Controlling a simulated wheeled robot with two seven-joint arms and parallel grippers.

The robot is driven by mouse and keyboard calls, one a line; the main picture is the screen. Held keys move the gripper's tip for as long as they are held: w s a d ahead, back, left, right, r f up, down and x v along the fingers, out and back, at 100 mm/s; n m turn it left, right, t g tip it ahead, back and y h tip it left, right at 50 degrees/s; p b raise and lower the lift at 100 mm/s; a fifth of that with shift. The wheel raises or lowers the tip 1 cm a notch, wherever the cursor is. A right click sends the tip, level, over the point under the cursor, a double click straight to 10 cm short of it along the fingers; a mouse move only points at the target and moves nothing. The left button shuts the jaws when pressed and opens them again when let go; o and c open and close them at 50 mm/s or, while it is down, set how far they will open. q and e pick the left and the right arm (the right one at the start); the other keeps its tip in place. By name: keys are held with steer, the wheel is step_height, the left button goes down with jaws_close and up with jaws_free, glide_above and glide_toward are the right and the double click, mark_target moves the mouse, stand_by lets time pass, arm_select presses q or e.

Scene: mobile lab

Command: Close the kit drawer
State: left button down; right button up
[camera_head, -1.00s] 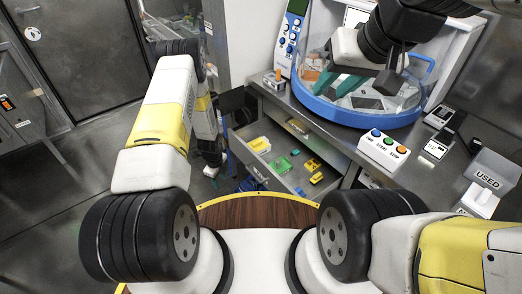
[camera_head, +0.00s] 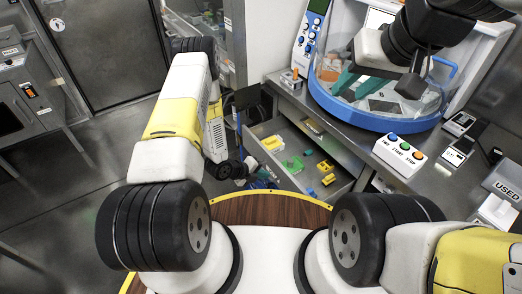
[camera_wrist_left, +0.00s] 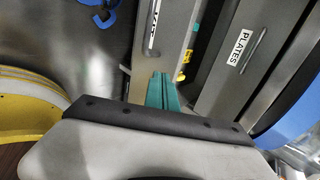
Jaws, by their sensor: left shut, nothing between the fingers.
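The kit drawer (camera_head: 294,177) stands open below the counter in the head view, with yellow, green and blue items inside. In the left wrist view its front (camera_wrist_left: 152,55) carries a partly cut-off label. My left gripper (camera_wrist_left: 163,76) is shut and empty, its teal fingertips close to the outer face of that front; I cannot tell whether they touch it. In the head view my left forearm reaches down to the left of the drawer, and the fingertips are not clear there. My right gripper (camera_head: 348,82) is open, in front of the blue-rimmed round chamber.
The round chamber (camera_head: 380,118) and a white box with coloured buttons (camera_head: 399,152) stand on the counter. A drawer labelled PLATES (camera_wrist_left: 224,84) lies beside the kit drawer. Blue objects (camera_wrist_left: 110,12) lie on the floor nearby. Floor at the left is clear.

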mark_target(283, 172)
arm_select(q)
steer(key=w+d+f, duration=0.2)
steer(key=d, duration=0.1)
steer(key=w+d, duration=0.1)
steer(key=d, duration=0.1)
steer(key=shift+w+f, duration=0.4)
steer(key=shift+w+d, duration=0.25)
steer(key=shift+d, duration=0.05)
